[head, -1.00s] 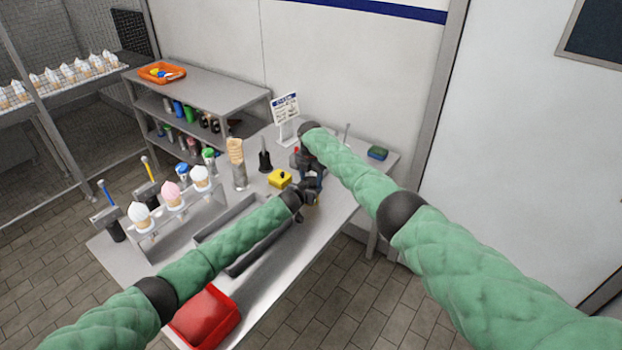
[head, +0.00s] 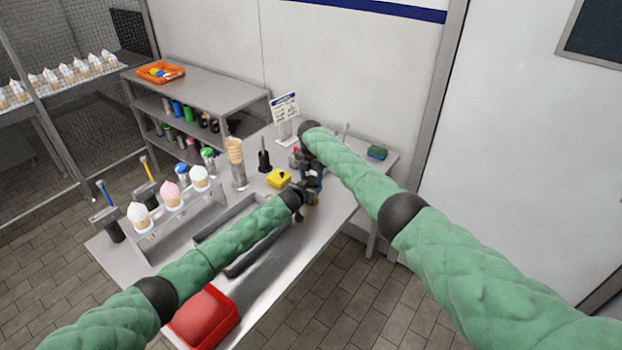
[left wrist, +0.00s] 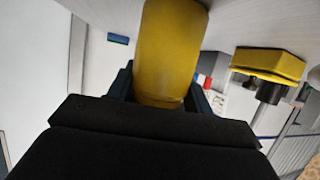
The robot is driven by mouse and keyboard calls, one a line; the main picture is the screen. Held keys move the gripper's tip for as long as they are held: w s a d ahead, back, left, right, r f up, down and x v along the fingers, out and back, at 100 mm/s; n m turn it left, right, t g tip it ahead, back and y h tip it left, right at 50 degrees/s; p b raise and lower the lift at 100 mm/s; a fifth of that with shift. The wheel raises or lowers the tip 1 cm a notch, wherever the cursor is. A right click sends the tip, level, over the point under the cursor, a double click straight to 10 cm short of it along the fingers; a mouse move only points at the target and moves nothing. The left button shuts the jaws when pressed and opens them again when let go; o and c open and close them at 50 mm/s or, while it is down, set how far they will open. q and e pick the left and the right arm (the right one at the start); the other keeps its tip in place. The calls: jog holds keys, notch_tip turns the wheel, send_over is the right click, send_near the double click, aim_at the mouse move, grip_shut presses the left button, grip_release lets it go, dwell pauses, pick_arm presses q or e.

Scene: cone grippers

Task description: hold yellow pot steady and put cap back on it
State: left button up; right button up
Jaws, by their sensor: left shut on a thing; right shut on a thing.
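The yellow pot stands upright on the metal table in the left wrist view (left wrist: 165,50), which shows the scene upside down. My left gripper (left wrist: 160,95) is shut around its side.
A yellow block with a black knob (head: 279,179) stands close to the left of the grippers. A black holder (head: 264,161), cone stack (head: 236,160), sign (head: 286,112) and sponge (head: 377,153) are nearby. A red bin (head: 204,320) sits at the front.

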jog(key=shift+a+r, duration=0.1)
jog(key=shift+r, duration=0.35)
jog(key=shift+f, duration=0.65)
dwell(0.7)
